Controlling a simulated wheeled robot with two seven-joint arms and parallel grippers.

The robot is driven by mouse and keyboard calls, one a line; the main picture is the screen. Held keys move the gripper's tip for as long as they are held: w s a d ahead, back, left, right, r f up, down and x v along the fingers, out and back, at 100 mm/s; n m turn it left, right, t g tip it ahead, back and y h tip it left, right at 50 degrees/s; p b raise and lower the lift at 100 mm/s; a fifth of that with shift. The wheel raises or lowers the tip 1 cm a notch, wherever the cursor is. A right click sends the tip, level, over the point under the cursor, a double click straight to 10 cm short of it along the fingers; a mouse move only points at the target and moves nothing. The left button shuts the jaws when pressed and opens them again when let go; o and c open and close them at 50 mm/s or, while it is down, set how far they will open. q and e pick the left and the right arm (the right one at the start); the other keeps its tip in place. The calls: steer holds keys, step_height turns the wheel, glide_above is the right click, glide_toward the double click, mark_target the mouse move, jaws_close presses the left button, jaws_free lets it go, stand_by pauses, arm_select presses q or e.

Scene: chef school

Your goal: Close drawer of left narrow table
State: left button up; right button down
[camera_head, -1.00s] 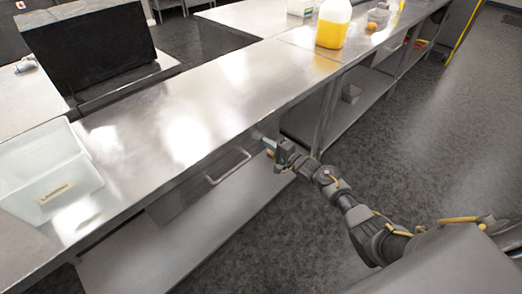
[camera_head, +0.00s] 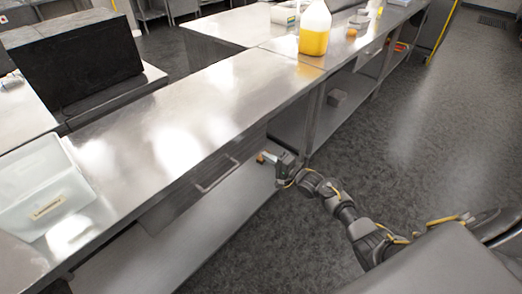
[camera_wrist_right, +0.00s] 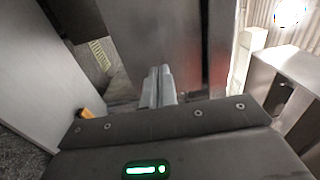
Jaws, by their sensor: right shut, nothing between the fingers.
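The left narrow table (camera_head: 165,125) is a long steel counter running diagonally through the head view. Its steel drawer (camera_head: 170,207) sits under the near edge, with a bar handle (camera_head: 217,174) on its front. The front looks close to the table's edge; I cannot tell whether a small gap is left. My right gripper (camera_head: 264,157) is shut and empty, just right of the handle, by the drawer's right end. In the right wrist view the closed fingers (camera_wrist_right: 160,85) point at a steel surface; contact is unclear. My left gripper is out of view.
A translucent bin (camera_head: 45,190) stands on the counter at left, and a yellow-filled jug (camera_head: 314,30) farther along. A lower shelf (camera_head: 205,235) runs beneath the drawer. A black box-like panel (camera_head: 75,60) stands behind. The dark floor (camera_head: 400,130) at right is clear.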

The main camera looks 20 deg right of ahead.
steer(key=v, duration=0.7)
steer(key=shift+s+d+f, duration=0.25)
